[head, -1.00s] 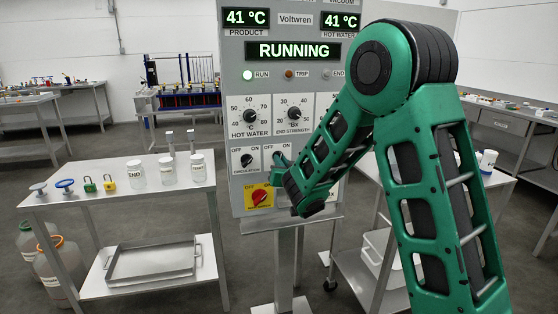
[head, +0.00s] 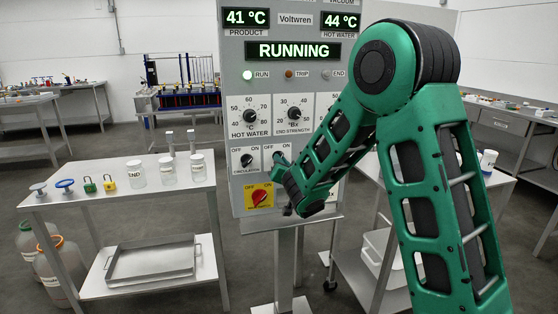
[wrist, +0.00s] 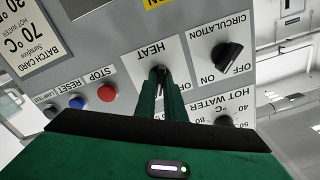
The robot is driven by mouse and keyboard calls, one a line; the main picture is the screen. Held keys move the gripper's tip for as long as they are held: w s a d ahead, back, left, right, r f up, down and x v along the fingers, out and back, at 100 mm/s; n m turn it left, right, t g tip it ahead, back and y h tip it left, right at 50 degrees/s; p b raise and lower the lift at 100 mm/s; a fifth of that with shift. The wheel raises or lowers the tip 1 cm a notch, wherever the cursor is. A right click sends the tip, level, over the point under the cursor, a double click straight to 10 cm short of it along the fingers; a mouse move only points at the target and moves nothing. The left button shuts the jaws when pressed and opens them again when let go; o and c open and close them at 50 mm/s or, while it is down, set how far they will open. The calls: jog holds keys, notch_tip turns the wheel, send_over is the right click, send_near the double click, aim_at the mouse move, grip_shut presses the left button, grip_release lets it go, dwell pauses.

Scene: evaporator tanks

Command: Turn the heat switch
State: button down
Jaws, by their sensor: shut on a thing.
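The heat switch (wrist: 158,73) is a dark knob on a white plate marked HEAT, seen upside down in the wrist view. My gripper (wrist: 160,84) has its two green fingers closed around this knob, which hides much of it and its pointer. In the head view my forearm covers most of the heat plate (head: 269,153), and the fingertips are hard to make out. The control panel (head: 231,110) reads RUNNING, with product at 41 °C and hot water at 44 °C. The green RUN lamp (head: 247,75) is lit.
The circulation knob (wrist: 228,55) sits beside the heat plate. A red STOP button (wrist: 107,93) and blue RESET button (wrist: 77,102) are on its other side. The red main switch (head: 260,196) is below. A steel table (head: 120,198) with jars and padlocks stands left.

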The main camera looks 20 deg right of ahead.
jog(key=shift+a+f+m, duration=0.1)
jog(key=shift+f+m, duration=0.05)
jog(key=shift+m, duration=0.85)
jog(key=shift+m, duration=0.6)
jog(key=c, duration=1.8)
grip_release()
jog(key=shift+o, duration=0.2)
jog(key=shift+s, duration=0.15)
